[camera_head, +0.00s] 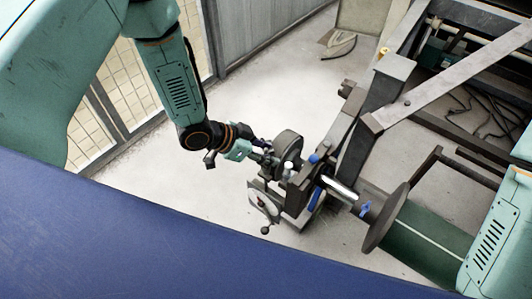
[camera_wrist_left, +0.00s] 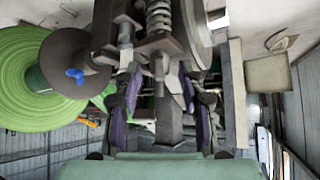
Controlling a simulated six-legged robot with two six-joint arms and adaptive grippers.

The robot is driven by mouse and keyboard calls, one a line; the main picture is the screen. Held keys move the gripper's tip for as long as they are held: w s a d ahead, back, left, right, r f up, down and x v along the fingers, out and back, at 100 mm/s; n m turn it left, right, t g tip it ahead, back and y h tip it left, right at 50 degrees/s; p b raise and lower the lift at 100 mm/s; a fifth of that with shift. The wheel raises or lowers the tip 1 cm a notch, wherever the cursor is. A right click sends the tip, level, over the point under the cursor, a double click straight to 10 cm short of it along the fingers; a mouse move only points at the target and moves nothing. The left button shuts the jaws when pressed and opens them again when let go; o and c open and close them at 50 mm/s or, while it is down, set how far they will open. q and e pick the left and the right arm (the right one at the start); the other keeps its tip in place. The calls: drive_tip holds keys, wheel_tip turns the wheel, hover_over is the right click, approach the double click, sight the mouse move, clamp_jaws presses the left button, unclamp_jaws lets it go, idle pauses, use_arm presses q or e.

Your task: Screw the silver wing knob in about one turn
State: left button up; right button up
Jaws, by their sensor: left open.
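My left gripper (camera_head: 258,154) reaches in from the left to the end of the dark shaft and brake assembly. In the left wrist view its two purple-padded fingers (camera_wrist_left: 162,92) stand apart, one on each side of a pale grey metal piece (camera_wrist_left: 172,88). This piece looks like the silver wing knob, seen nearly end-on. Whether the pads touch it cannot be told. In the head view the gripper and the assembly hide the knob. My right gripper is out of view.
A blue wing knob (camera_head: 365,210) sits on the shaft by a brown disc (camera_head: 388,217); a green roll (camera_wrist_left: 35,80) lies beyond. The dark steel frame (camera_head: 350,140) stands close right of the gripper. A handwheel (camera_head: 264,204) hangs below. Pale floor (camera_head: 190,190) is clear at left.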

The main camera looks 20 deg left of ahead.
use_arm(q)
clamp_jaws()
idle(0.5)
